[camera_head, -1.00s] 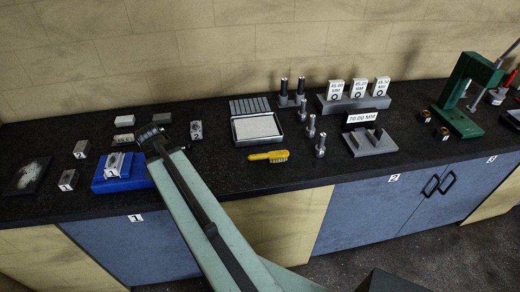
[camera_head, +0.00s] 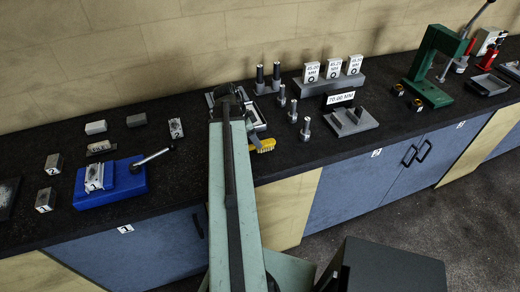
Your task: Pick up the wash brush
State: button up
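The wash brush is most likely the yellow brush (camera_head: 265,145), lying on the black countertop. Only its right part with the bristles shows; my arm hides the rest. My gripper (camera_head: 226,97) is the dark end of my pale green arm, in front of the grey tray (camera_head: 257,122) and up and left of the brush. Its fingers cannot be made out, so whether it is open or shut does not show. I see nothing clearly held in it, and I cannot tell its height above the counter.
A blue vise (camera_head: 118,190) with a lever and several small metal blocks stand to the left. Dark upright pins (camera_head: 277,76), a grey stand (camera_head: 350,121), gauge blocks and a green press (camera_head: 435,65) stand to the right. Bare counter lies between vise and arm.

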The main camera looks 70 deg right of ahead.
jog(key=b+x, duration=0.5)
jog(key=shift+a+f, duration=0.2)
jog(key=shift+f, duration=0.05)
jog(key=shift+r, duration=0.2)
grip_shut()
notch_tip(320, 180, up, 10)
jog(key=p, duration=1)
jog(key=shift+r+p, duration=0.15)
jog(key=shift+p, duration=0.15)
